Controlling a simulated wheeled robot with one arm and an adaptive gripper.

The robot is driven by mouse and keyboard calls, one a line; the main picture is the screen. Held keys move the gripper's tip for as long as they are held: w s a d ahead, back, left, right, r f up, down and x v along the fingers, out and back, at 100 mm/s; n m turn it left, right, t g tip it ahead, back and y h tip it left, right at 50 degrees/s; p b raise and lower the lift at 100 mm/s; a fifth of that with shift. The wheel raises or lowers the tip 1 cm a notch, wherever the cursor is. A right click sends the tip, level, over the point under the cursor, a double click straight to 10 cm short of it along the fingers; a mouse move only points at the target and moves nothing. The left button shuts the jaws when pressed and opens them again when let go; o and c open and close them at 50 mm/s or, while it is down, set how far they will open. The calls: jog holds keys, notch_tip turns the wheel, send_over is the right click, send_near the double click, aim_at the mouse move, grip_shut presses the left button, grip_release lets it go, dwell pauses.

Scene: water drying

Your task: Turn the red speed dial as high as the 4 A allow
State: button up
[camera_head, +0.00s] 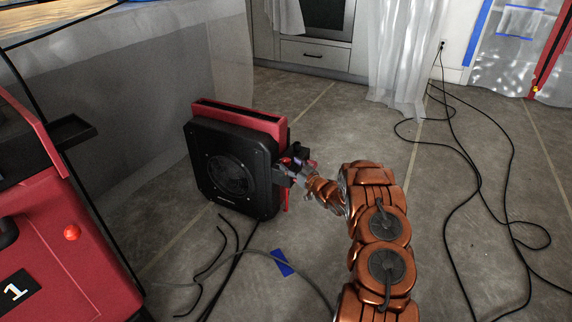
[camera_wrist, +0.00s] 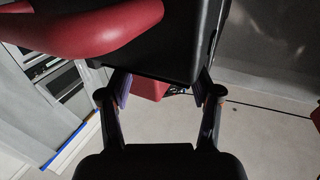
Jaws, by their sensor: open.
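A black and red fan unit (camera_head: 232,172) stands upright on the floor, its round grille facing me. My gripper (camera_head: 296,163) is at its right side, close against it. In the wrist view my gripper (camera_wrist: 163,88) is open, with one finger to each side of a red part (camera_wrist: 148,89) below the black housing (camera_wrist: 165,50). I cannot tell whether this red part is the speed dial, or whether the fingers touch it. A thick red curved bar (camera_wrist: 100,30) crosses the upper left there. No dial marking or current reading is legible.
A red machine (camera_head: 55,250) labelled 1, with a red knob (camera_head: 71,232), stands at the near left. Black cables (camera_head: 475,170) run over the floor at right, from a wall outlet (camera_head: 441,46). Blue tape (camera_head: 282,262) lies on the floor. Plastic sheeting covers a counter behind the fan.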

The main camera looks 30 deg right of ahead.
aim_at(289, 163)
jog(key=shift+w+a+b, duration=0.2)
jog(key=shift+w+b, duration=0.2)
jog(key=shift+w, duration=1.25)
jog(key=c, duration=1.2)
